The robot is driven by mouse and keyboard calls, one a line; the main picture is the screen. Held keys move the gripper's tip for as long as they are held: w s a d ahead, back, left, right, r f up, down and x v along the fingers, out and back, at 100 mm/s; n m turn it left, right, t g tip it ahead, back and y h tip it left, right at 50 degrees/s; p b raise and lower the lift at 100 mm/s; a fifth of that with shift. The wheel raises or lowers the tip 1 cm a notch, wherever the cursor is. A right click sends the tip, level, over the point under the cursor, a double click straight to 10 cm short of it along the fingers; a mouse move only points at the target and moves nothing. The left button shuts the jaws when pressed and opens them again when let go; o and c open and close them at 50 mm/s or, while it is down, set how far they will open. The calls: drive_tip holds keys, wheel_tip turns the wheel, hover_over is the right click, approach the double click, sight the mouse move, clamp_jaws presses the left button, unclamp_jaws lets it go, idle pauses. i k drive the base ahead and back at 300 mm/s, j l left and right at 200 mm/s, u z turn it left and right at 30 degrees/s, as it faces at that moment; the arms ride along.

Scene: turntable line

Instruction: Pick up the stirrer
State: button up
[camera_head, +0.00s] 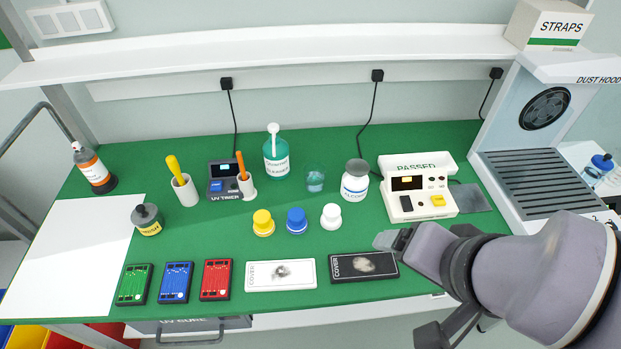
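No object is labelled as a stirrer, and I cannot tell for certain which one it is. A yellow-handled stick (174,168) leans in a white cup (185,191) at the left of the green mat. A thinner orange-handled stick (240,163) stands in another white cup (247,187) beside the UV timer. Their lower ends are hidden in the cups. My gripper (388,240) is at the right, above the mat near the black cover, well away from both sticks. Nothing shows held in it, and its finger gap is not clear.
A teal bottle (277,161), a glass (315,178) and an alcohol bottle (355,182) stand right of the cups. Yellow (263,224), blue (297,222) and white (331,217) capped pots stand in front. A shelf (280,49) overhangs the back. Mat between pots and boards is clear.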

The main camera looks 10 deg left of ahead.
sight(239, 154)
drive_tip(key=j+u, duration=0.1)
drive_tip(key=j, duration=1.8)
drive_tip(key=i, duration=0.05)
